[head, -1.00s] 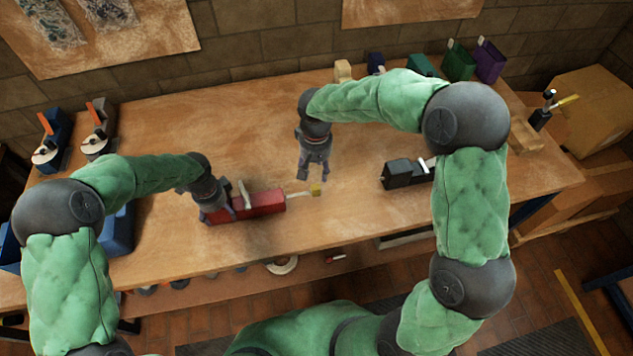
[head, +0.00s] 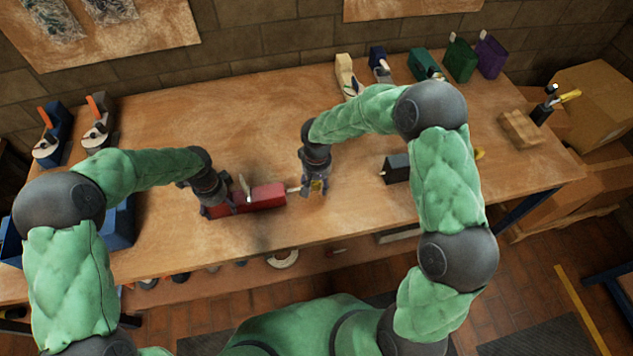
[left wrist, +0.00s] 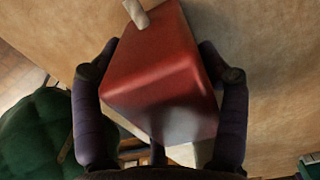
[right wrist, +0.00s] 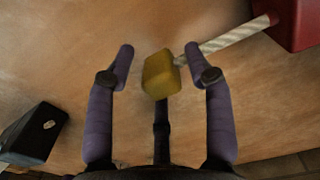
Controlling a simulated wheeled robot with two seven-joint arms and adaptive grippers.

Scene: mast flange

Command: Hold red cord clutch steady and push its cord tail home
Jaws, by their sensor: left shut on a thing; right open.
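The red cord clutch (head: 262,196) lies on the bench in the head view and fills the middle of the left wrist view (left wrist: 160,75). My left gripper (head: 222,207) is shut on its left end, one finger on each side. The cord tail (right wrist: 235,36) is a pale twisted cord leaving the red body, with a yellow end block (right wrist: 158,75). My right gripper (right wrist: 162,62) is open, its fingers on either side of the yellow block. In the right wrist view a gap shows between the block and each finger. The cord's inner end is hidden inside the clutch.
A black block (head: 396,169) stands to the right of my right gripper. Several coloured clutches, including a green one (head: 459,62), line the back edge. Two lever devices (head: 98,124) stand at back left, and blue bins (head: 118,228) at left.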

